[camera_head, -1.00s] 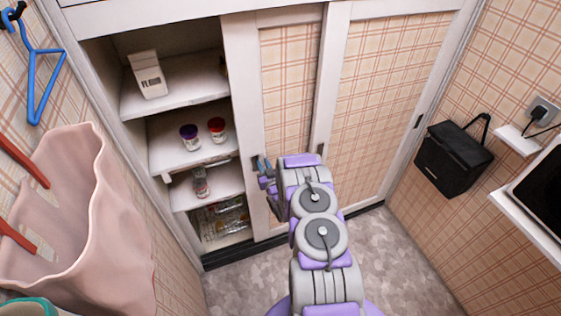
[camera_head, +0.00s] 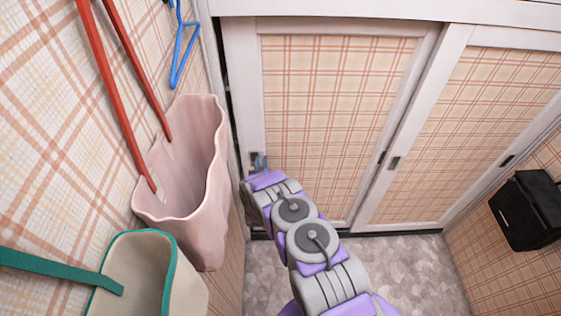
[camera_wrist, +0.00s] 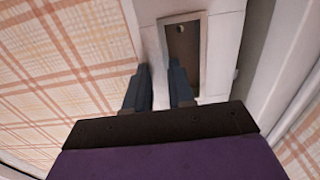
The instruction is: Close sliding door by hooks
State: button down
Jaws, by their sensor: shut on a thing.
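The left sliding door (camera_head: 335,110), a white frame with a plaid panel, stands almost at the left jamb. A thin dark gap shows along its left edge. Its recessed handle (camera_head: 254,158) is on the left stile and also shows in the wrist view as a brown plate (camera_wrist: 186,52). My gripper (camera_head: 257,167) is at this handle. In the wrist view its two dark fingers (camera_wrist: 160,88) straddle a strip at the handle's edge, shut on it. The exact contact is hidden.
The right sliding door (camera_head: 445,135) stands beside it. A pink bag (camera_head: 190,190) and a beige bag with green trim (camera_head: 140,270) hang at the left wall, near my arm. A blue hanger (camera_head: 182,55) hangs above. A black bag (camera_head: 530,210) is at right. Grey floor is clear.

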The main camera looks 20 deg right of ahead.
aim_at(329, 155)
jog(key=shift+w+a+r, duration=0.1)
jog(key=shift+w+a, duration=0.1)
jog(key=shift+a, duration=0.7)
jog(key=shift+w+a, duration=0.2)
jog(key=shift+a, duration=0.7)
jog(key=c, duration=1)
grip_release()
jog(key=shift+o, duration=0.2)
jog(key=shift+d, duration=0.1)
jog(key=s+d+b, duration=0.1)
jog(key=s+d, duration=0.1)
jog(key=d, duration=0.8)
jog(key=s+d+b, duration=0.2)
jog(key=s+d, duration=0.1)
jog(key=d, duration=0.8)
jog(key=s+d+b, duration=0.2)
jog(key=d, duration=0.9)
jog(key=shift+s+d, duration=0.2)
jog(key=shift+s, duration=0.15)
jog(key=shift+a, duration=0.15)
